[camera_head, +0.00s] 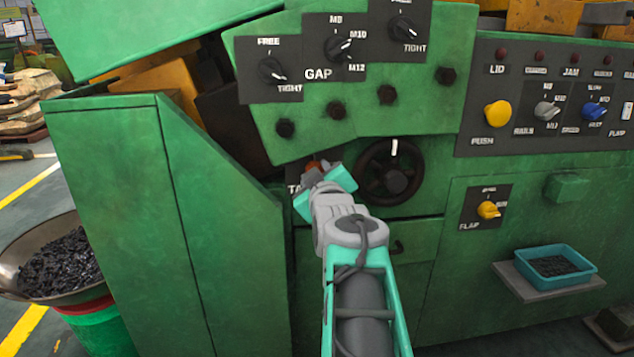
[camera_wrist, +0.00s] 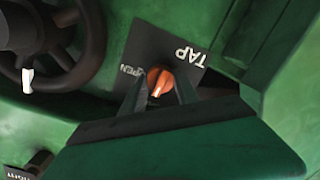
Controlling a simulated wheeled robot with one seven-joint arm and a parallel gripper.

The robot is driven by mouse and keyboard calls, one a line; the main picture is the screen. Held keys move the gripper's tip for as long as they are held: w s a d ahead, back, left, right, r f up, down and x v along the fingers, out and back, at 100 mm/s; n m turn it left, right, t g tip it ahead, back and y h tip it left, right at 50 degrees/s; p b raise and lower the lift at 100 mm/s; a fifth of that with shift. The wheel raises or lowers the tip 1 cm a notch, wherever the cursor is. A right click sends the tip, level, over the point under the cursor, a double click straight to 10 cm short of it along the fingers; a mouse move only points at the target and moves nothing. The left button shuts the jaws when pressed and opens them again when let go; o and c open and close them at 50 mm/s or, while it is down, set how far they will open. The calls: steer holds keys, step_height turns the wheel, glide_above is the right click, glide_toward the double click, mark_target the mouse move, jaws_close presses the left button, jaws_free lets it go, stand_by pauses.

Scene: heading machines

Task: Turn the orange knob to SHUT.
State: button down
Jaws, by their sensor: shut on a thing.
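The orange knob (camera_wrist: 160,82) sits on a dark plate marked TAP (camera_wrist: 186,54), with an OPEN label (camera_wrist: 131,71) at its left in the wrist view. Its white pointer line points down and slightly left there, away from the word TAP. No SHUT label shows. My gripper (camera_wrist: 159,92) is shut on the knob, one dark finger on each side. In the head view only a sliver of the orange knob (camera_head: 313,165) shows past my gripper (camera_head: 318,178), which covers most of the plate.
A black handwheel (camera_head: 390,171) is close to the right of the knob; it also shows in the wrist view (camera_wrist: 58,42). A green slanted housing (camera_head: 215,220) stands to the left. The GAP panel (camera_head: 318,73) is above. A yellow FLAP knob (camera_head: 488,210) and blue tray (camera_head: 556,267) are further right.

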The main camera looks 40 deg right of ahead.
stand_by(0.4)
steer(key=c, duration=0.9)
jaws_free()
